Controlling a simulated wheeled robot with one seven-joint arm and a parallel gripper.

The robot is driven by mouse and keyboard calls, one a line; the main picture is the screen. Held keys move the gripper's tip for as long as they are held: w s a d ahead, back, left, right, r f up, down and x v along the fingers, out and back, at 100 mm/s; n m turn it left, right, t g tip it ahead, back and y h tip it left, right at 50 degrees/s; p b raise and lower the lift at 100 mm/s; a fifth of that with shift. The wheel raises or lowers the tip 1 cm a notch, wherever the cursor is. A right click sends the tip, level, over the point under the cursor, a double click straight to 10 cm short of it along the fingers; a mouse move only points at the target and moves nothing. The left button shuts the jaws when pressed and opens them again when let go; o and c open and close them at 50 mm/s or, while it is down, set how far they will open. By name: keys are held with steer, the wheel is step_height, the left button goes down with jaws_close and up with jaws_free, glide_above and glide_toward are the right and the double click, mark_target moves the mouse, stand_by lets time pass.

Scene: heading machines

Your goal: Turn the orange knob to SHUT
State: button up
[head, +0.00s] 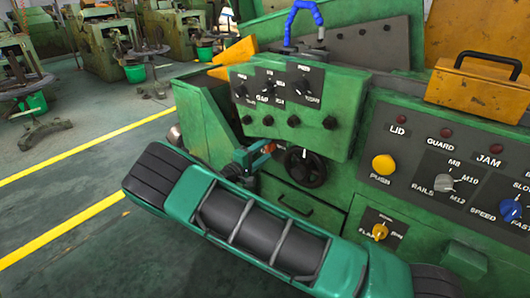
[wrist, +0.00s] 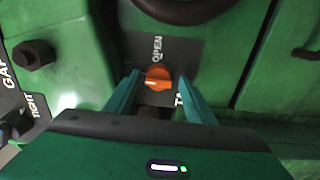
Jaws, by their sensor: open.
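The orange knob (wrist: 158,78) sits on a dark plate in the wrist view, between the tips of my gripper's two teal fingers (wrist: 158,88). The fingers are open, one on each side of it; I cannot tell whether they touch it. The word OPEN (wrist: 157,48) shows above the knob. Lettering starting "TA" is partly hidden by the right finger, and faint marks on the left are unreadable. Which mark the knob points to is unclear. In the head view my gripper (head: 256,156) is beside the green machine, with a small orange patch of the knob (head: 268,147) at its fingers.
A black handwheel (head: 305,167) is close right of my gripper. A green panel with several black knobs (head: 287,108) overhangs just above. A yellow button (head: 384,165), grey selector (head: 444,183), blue knob (head: 510,210) and yellow knob (head: 379,232) are farther right. Open floor lies left.

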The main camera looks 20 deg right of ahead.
steer(key=v, duration=1)
steer(key=shift+s+a, duration=0.15)
steer(key=shift+a, duration=0.15)
steer(key=shift+s+f, duration=0.1)
